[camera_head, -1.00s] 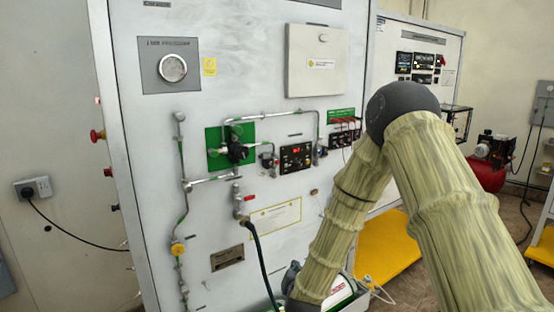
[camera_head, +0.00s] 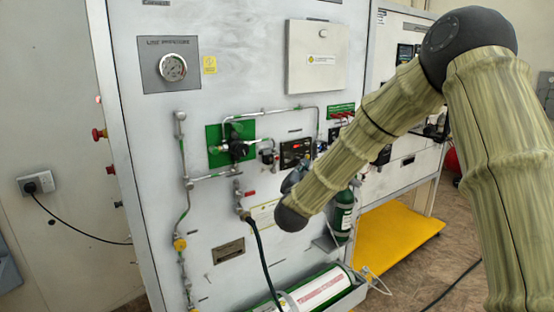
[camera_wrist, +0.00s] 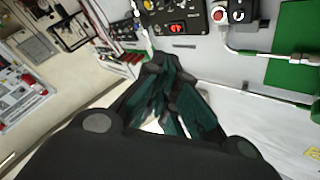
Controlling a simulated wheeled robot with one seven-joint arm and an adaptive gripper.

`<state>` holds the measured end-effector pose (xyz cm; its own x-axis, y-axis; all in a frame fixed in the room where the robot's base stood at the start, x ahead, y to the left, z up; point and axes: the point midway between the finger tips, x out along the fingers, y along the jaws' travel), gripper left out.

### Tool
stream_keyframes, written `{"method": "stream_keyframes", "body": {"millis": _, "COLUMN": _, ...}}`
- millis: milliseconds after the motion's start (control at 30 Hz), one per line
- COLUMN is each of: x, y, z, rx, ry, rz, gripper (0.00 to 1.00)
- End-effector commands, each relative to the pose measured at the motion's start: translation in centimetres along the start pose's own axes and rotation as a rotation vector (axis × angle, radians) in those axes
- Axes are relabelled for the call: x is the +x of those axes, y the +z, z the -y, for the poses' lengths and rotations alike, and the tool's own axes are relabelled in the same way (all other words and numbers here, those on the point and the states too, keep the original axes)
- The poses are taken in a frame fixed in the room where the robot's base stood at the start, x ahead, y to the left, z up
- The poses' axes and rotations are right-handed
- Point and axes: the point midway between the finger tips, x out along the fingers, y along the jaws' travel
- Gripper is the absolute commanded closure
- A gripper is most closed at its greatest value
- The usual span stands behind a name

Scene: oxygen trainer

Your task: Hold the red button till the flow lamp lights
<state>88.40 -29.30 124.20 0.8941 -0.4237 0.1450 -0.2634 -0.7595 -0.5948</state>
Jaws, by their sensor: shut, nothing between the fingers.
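A round red button with a pale ring (camera_wrist: 217,14) sits on a small black unit at the top of the wrist view. Beside it is a black panel (camera_wrist: 168,20) with a red-lit window (camera_wrist: 178,29). The panel also shows in the head view (camera_head: 296,152), partly blocked by my arm. I cannot pick out the flow lamp. My gripper (camera_wrist: 172,100) is shut and empty, its dark teal fingers below the panel in the wrist view and apart from the button. In the head view, only a bit of my gripper (camera_head: 294,179) shows behind my forearm.
A green plate (camera_head: 216,154) with a valve and metal pipes lies left of the panel. A black hose (camera_head: 263,262) hangs in front of the board. A green and white cylinder (camera_head: 318,288) lies below, and an upright green one (camera_head: 343,215) stands right of it.

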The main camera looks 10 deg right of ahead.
Motion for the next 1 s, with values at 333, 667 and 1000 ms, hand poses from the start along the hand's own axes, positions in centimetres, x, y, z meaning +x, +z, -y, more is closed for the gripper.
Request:
{"method": "stream_keyframes", "body": {"millis": 333, "x": 0.6, "y": 0.5, "z": 0.4, "rx": -0.001, "ry": -0.001, "rz": 0.001, "gripper": 1.0}}
{"method": "stream_keyframes", "body": {"millis": 667, "x": 3.0, "y": 2.2, "z": 2.2, "rx": -0.001, "ry": 0.0, "rz": 0.001, "gripper": 1.0}}
{"method": "stream_keyframes", "body": {"millis": 1000, "x": 5.3, "y": 4.1, "z": 3.9, "rx": -0.001, "ry": -0.001, "rz": 0.001, "gripper": 1.0}}
